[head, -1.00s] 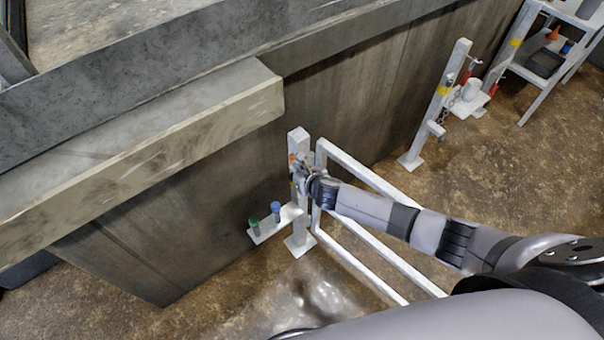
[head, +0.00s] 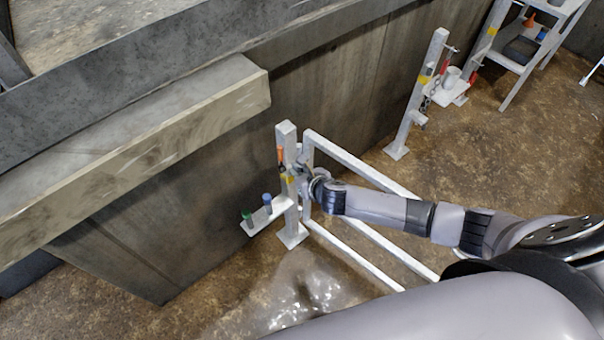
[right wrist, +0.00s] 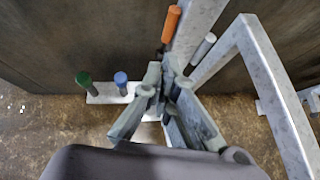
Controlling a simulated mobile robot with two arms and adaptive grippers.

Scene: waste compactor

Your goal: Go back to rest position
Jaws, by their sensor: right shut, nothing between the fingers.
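My right gripper (head: 300,172) is shut and empty, beside the near white post (head: 287,143) in the head view. In the right wrist view the closed fingers (right wrist: 163,78) point toward that post, with an orange handle (right wrist: 171,24) just beyond the tips and a pale grey cylinder (right wrist: 203,48) to their right. I cannot tell whether the fingers touch the post. My right arm reaches in from the right over the white gate frame (head: 350,160). My left gripper is not in view.
A small white shelf (head: 254,225) on the post carries a green-topped peg (head: 247,217) and a blue-topped peg (head: 267,202). A dark wall (head: 190,200) stands behind. A second post (head: 430,70) and a shelf rack (head: 518,60) stand farther right. Brown floor lies between them.

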